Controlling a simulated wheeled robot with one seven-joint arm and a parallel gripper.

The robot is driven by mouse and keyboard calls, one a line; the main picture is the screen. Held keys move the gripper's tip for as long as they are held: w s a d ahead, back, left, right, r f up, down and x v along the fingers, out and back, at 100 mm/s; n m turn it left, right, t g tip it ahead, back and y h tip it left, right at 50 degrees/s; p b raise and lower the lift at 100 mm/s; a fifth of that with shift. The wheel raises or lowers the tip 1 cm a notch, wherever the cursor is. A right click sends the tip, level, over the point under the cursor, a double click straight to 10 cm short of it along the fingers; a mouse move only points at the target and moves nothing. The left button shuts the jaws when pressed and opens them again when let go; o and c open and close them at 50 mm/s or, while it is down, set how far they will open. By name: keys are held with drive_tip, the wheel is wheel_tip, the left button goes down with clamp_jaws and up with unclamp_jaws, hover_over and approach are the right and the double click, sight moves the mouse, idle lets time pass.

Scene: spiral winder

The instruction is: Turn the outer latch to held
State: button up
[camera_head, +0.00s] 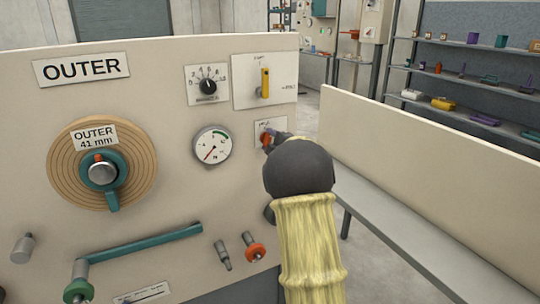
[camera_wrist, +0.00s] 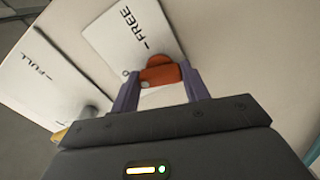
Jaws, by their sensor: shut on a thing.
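The latch is a small orange-red knob (camera_wrist: 161,74) on a white plate (camera_wrist: 130,38) marked FREE in the wrist view. My gripper's two purple fingers stand on either side of it, and my gripper (camera_wrist: 159,78) is shut on it. In the head view the latch (camera_head: 265,138) shows as a red spot on its small plate (camera_head: 262,126) at the right edge of the OUTER panel (camera_head: 150,75). My gripper (camera_head: 271,139) is at that plate, and my dark wrist hides part of it. The plate's other marking is too small to read.
A yellow lever (camera_head: 265,83) sits just above the latch on its own plate. A round gauge (camera_head: 212,146) is to the left, with a black dial (camera_head: 208,86) above it. An orange-collared knob (camera_head: 255,248) sticks out below. A bench (camera_head: 400,210) stands at the right.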

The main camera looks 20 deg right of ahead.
drive_tip(key=shift+f+n+b, duration=0.2)
drive_tip(key=shift+n+b, duration=1.4)
drive_tip(key=shift+b, duration=0.1)
drive_tip(key=o, duration=1)
drive_tip(key=shift+r, duration=0.15)
drive_tip(key=s, duration=0.5)
drive_tip(key=s+b, duration=0.1)
drive_tip(key=s, duration=1.1)
drive_tip(key=shift+s+d, duration=0.2)
drive_tip(key=shift+d, duration=0.1)
